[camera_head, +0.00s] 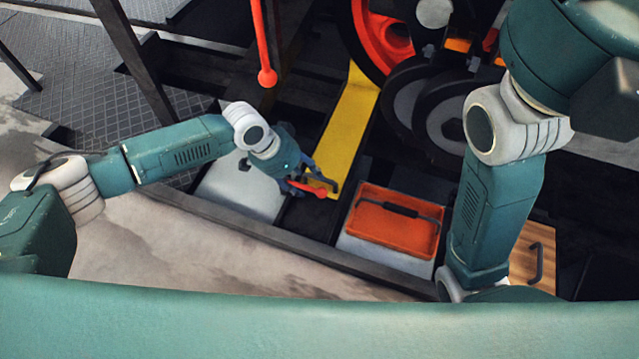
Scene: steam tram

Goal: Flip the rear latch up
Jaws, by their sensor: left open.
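My left gripper (322,186) is in the middle of the camera_head view, open, at the lower end of a yellow bar (349,122). A small red handle-like piece (308,189) shows right at its fingers. It may be the rear latch, but I cannot tell for sure. The gripper partly hides this piece, and I cannot tell whether the fingers touch it. My right arm comes down on the right side, and its gripper is out of sight.
An orange tray (366,236) with a dark handle sits on a pale block right of my left gripper. A red lever (266,76) with a ball end hangs above. Red and black wheels (385,45) stand behind. A dark rail (270,235) runs along the front.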

